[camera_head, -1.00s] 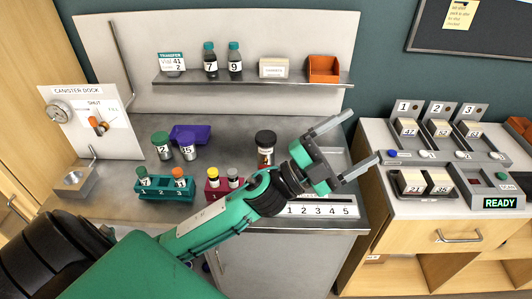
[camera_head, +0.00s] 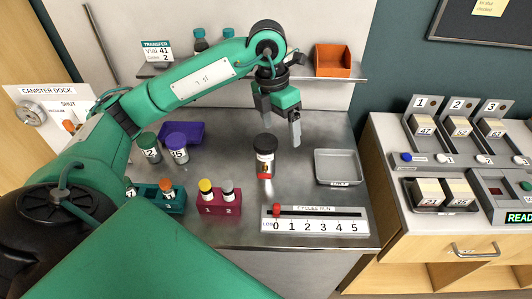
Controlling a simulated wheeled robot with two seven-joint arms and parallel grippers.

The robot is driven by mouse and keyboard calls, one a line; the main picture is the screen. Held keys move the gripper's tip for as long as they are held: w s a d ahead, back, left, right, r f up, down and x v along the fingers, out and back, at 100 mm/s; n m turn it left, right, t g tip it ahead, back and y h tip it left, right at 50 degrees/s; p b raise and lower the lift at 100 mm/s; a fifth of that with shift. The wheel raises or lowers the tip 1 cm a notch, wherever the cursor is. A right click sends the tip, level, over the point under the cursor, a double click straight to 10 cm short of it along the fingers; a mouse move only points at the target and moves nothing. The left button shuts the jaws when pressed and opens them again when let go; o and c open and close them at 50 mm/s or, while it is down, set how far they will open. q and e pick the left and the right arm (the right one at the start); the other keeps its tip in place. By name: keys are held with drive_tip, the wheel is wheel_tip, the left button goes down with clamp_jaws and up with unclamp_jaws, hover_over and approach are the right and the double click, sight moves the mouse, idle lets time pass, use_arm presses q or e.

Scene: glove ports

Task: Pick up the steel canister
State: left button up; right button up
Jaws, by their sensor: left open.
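A dark-capped canister (camera_head: 265,155) with a pale label stands upright on the steel bench, with a small red part low at its front. Two shiny metal vials stand to its left, one with a green cap (camera_head: 149,147) and one with a purple cap (camera_head: 177,148). I cannot tell for sure which is the steel canister, though the dark-capped one is largest. My left gripper (camera_head: 281,130) is open, empty and pointing down. It appears just behind and right of the dark cap; contact is not visible. My right gripper is out of view.
A grey tray (camera_head: 338,167) lies right of the canister. A numbered slider panel (camera_head: 315,226) lies in front. A maroon rack (camera_head: 219,201) and a teal rack (camera_head: 150,197) stand front left. An orange bin (camera_head: 333,58) sits on the shelf behind.

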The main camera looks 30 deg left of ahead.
use_arm(q)
drive_tip(key=r+y, duration=0.1)
drive_tip(key=y, duration=0.1)
hover_over(265, 141)
drive_tip(key=n, duration=0.1)
drive_tip(key=f, duration=0.4)
drive_tip(key=f+p, duration=0.1)
drive_tip(key=f, duration=0.2)
drive_tip(key=shift+s+f, duration=0.2)
drive_tip(key=shift+f, duration=0.2)
drive_tip(key=shift+f+p, duration=0.55)
wheel_tip(265, 141, down, 3)
drive_tip(key=shift+w+f+p, duration=0.15)
drive_tip(key=shift+f+p, duration=0.05)
drive_tip(key=shift+p, duration=0.55)
drive_tip(key=shift+f, duration=0.45)
clamp_jaws()
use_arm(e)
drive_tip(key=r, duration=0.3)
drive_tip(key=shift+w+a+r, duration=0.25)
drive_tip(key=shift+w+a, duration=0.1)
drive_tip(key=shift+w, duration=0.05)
